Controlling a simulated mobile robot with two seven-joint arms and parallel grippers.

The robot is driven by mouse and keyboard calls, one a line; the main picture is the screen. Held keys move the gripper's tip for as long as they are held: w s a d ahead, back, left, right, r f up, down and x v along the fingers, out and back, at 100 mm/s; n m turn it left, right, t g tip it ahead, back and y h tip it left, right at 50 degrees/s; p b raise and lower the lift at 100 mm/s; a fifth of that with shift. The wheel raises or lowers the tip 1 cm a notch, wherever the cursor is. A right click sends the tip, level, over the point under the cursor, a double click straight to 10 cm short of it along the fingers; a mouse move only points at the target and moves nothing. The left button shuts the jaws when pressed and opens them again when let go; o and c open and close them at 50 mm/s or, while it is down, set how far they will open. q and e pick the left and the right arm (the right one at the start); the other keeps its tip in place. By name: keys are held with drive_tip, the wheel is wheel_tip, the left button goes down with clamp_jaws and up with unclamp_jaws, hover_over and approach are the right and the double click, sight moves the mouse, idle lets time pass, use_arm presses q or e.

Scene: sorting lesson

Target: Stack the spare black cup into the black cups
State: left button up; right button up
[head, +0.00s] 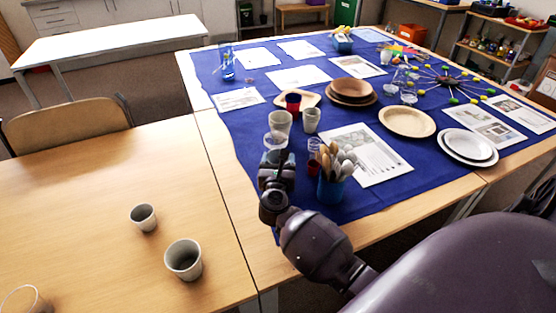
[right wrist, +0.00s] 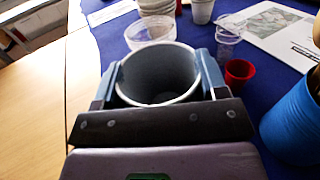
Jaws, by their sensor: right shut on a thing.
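My right gripper (head: 277,160) is over the near left part of the blue cloth. In the right wrist view, the right gripper (right wrist: 158,88) is shut on a grey cup (right wrist: 150,70) with a pale rim, its open mouth showing and empty. The gripper mostly hides this cup in the head view. Just beyond it stands a clear cup (head: 275,142), and behind that a pale grey cup or stack (head: 281,121); a stack of cups (right wrist: 166,5) shows there in the wrist view. Another pale stack (head: 311,120) stands to its right. No cup looks plainly black. My left gripper is out of view.
Two grey cups (head: 143,217) (head: 184,260) stand on the bare left table. Brown plates (head: 407,122) lie farther right.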

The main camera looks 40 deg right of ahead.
drive_tip(key=shift+f, duration=0.45)
drive_tip(key=o, duration=0.9)
drive_tip(key=shift+f, duration=0.1)
drive_tip(key=shift+r, duration=0.3)
drive_tip(key=shift+r+p, duration=0.45)
drive_tip(key=shift+r, duration=0.35)
drive_tip(key=shift+f+v, duration=0.1)
drive_tip(key=shift+v, duration=2.9)
drive_tip(key=shift+f+v, duration=0.15)
drive_tip(key=shift+v, duration=2.85)
